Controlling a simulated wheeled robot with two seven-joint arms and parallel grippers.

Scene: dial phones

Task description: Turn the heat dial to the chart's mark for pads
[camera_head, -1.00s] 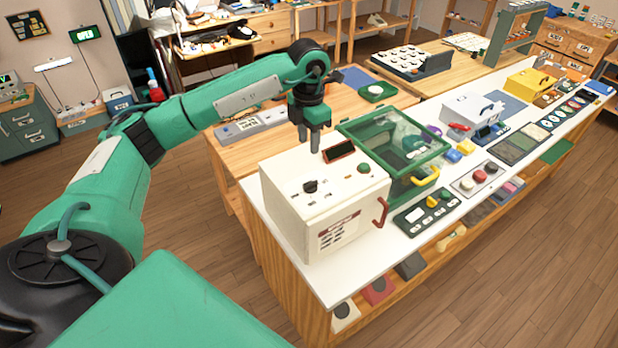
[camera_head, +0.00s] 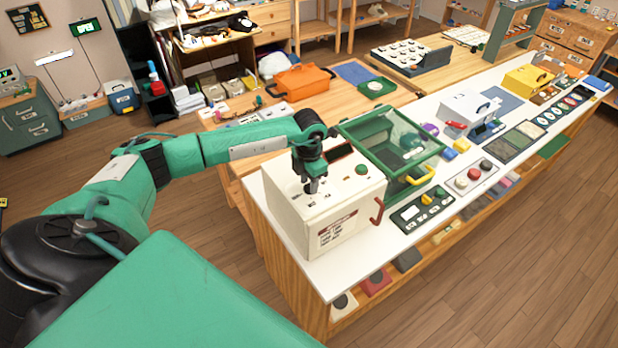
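A cream box (camera_head: 284,205) with a dark display (camera_head: 338,152), a green button (camera_head: 362,169) and a red handle (camera_head: 377,210) stands at the near end of the white counter. A printed chart (camera_head: 338,230) with a dark red heading is on its front face; its text is too small to read. My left gripper (camera_head: 312,186) points down onto the box top, with its fingertips at the dark heat dial, which they mostly hide. I cannot tell whether the fingers grip the dial or where its pointer stands. My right gripper is not in view.
A green-framed clear case (camera_head: 393,135) with a yellow handle stands right behind the box. An orange case (camera_head: 300,82) sits on the wooden table behind my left arm.

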